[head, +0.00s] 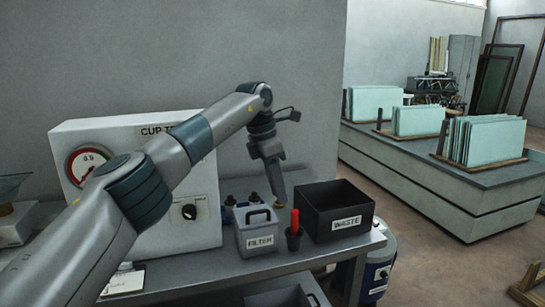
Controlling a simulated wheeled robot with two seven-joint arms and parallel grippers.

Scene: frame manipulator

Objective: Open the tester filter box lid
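The tester filter box is a small grey box labelled FILTER (260,240), standing on the bench in front of the white cup tester (205,200). Its lid, with a dark raised handle (258,212), appears to lie on top of the box. My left arm reaches across from the left in front of the tester. My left gripper (278,200) points down just behind and right of the lid handle. It looks narrow from this side, and I cannot tell whether its fingers are apart or whether it touches the box. My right gripper is not in view.
A black WASTE bin (338,212) stands right of the filter box. A dark cup holding a red-topped item (294,232) stands between them. A counter with glass sheets (487,140) is at the far right.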

